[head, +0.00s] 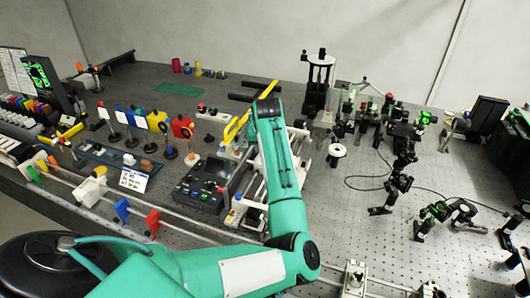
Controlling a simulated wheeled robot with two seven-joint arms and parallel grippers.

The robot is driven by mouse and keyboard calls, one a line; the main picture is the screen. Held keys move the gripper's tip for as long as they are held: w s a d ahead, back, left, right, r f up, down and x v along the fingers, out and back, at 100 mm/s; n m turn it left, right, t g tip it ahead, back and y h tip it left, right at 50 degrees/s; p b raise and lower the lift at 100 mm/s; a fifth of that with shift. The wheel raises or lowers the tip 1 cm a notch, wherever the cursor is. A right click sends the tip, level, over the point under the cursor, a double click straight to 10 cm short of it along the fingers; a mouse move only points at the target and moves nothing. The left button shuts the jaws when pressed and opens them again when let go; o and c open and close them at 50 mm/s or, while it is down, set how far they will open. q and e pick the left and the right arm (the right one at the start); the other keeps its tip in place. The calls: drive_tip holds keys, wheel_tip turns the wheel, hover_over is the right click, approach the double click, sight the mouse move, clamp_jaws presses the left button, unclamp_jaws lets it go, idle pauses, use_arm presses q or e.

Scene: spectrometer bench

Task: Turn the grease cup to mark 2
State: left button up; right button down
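I cannot pick out the grease cup or its marks with certainty in the head view. My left arm (277,165) comes in from the lower left and reaches up over the middle of the bench. Its far end is beside a long yellow part (236,126), and I cannot tell whether they touch. No fingertips of my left gripper show. My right gripper is not in view. A small white round part with a dark centre (337,150) stands right of my arm; I cannot tell what it is.
A black instrument box (203,186) and a white label card (135,180) are left of my arm. Colored holders (181,127) stand behind. Black optical mounts (404,158) and a cable fill the right. A rail (185,222) runs along the front. Perforated bench surface (340,220) is partly clear.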

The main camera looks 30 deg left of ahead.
use_arm(q)
drive_tip(key=b+v, duration=0.1)
drive_tip(key=v, duration=0.9)
drive_tip(key=shift+s+r+b, duration=0.15)
drive_tip(key=shift+r+b, duration=0.15)
drive_tip(key=shift+b, duration=0.05)
drive_tip(key=shift+d, duration=0.1)
